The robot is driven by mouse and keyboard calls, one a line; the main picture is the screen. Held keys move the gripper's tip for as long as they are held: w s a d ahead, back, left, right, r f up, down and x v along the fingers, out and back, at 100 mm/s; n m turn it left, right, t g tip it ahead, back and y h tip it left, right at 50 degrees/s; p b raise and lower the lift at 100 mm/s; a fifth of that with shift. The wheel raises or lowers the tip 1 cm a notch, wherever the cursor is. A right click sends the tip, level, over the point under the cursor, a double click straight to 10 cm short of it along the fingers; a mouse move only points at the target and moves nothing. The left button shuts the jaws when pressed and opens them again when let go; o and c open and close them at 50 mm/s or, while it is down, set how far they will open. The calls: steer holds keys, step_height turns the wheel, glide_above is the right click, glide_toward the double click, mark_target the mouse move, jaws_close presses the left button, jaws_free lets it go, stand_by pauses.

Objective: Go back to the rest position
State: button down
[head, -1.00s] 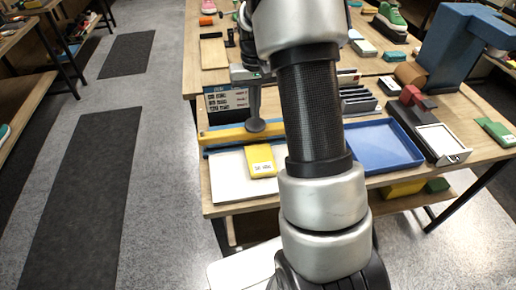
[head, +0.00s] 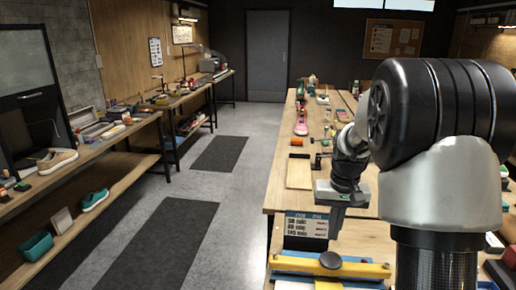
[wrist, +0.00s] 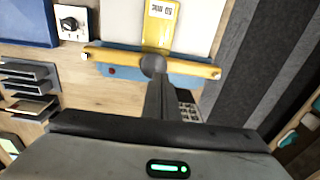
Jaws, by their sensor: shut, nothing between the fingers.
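My gripper (head: 336,232) hangs over the near left part of the right-hand workbench (head: 277,190), fingers pointing down. Its fingers are together with nothing between them, and they also show end-on in the wrist view (wrist: 160,85). Below them is a yellow bar (head: 372,269) on a blue base with a grey round knob (head: 330,260). In the wrist view the fingertips overlap the knob; I cannot tell how large the gap is. My arm's upper links fill the right of the head view and hide much of the bench.
A printed box (head: 306,226) stands by the bar, and a wooden board (head: 299,173) lies behind. A pink shoe (head: 301,124) is farther along the bench. The left bench holds a tan sneaker (head: 57,160). The aisle with dark mats (head: 160,245) is clear.

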steer(key=s+a+r+n+t+p, duration=0.1)
steer(key=s+a+r, duration=0.2)
steer(key=s+r, duration=0.35)
steer(key=s+a+r+t+p, duration=0.1)
steer(key=s+a+r+t, duration=0.15)
steer(key=s+r, duration=0.4)
steer(key=s+a+r, duration=0.2)
steer(key=s, duration=0.3)
steer(key=s+a+r+n+t+p, duration=0.1)
steer(key=s+r, duration=0.1)
steer(key=s, duration=0.4)
steer(key=shift+a+r, duration=0.2)
steer(key=shift+a, duration=0.15)
